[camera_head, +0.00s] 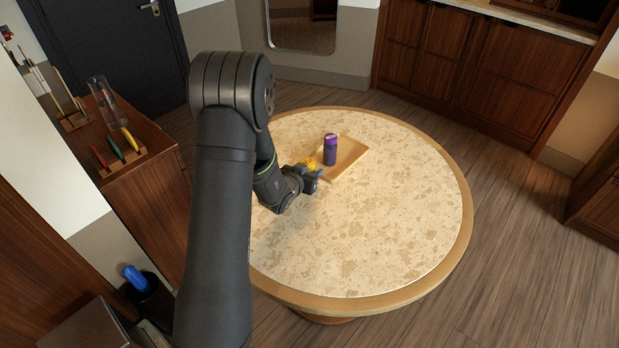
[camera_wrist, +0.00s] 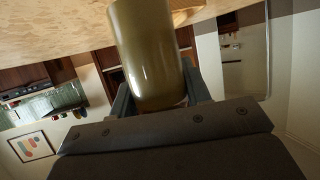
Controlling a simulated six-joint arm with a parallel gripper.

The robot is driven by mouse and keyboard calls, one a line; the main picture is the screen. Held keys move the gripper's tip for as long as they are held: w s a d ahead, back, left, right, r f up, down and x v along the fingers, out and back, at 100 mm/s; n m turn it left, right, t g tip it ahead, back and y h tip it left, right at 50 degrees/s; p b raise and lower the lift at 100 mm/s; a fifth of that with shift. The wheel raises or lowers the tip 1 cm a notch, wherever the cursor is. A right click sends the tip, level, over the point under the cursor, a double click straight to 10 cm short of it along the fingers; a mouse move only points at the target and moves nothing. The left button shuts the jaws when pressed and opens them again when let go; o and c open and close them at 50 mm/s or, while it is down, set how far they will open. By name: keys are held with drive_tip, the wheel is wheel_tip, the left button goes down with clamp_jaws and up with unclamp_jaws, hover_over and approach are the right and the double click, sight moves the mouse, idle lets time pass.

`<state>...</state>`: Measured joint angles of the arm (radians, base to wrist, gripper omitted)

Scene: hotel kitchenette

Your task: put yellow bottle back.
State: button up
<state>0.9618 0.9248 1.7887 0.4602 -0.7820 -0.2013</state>
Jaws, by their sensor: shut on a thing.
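The yellow bottle shows as a small yellow patch (camera_head: 309,162) just behind my gripper (camera_head: 313,181) in the head view; most of it is hidden. In the wrist view the bottle (camera_wrist: 148,50) is a smooth olive-yellow cylinder between the fingers of my gripper (camera_wrist: 158,95), which is shut on it. A purple bottle (camera_head: 330,152) stands upright on a shallow wooden tray (camera_head: 349,153). The held bottle is at the tray's left side. I cannot tell whether its base touches anything.
The round speckled table (camera_head: 370,235) is clear in front and to the right. At left, a wooden cabinet (camera_head: 145,190) carries a glass vase (camera_head: 103,98) and a rack (camera_head: 122,160) with coloured-handled items. A dark bin (camera_head: 150,300) holds something blue below.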

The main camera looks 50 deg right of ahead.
drive_tip(key=shift+f, duration=1.4)
drive_tip(key=shift+f, duration=0.2)
drive_tip(key=o, duration=1.1)
drive_tip(key=shift+r, duration=0.25)
drive_tip(key=v, duration=1.2)
drive_tip(key=shift+f, duration=0.1)
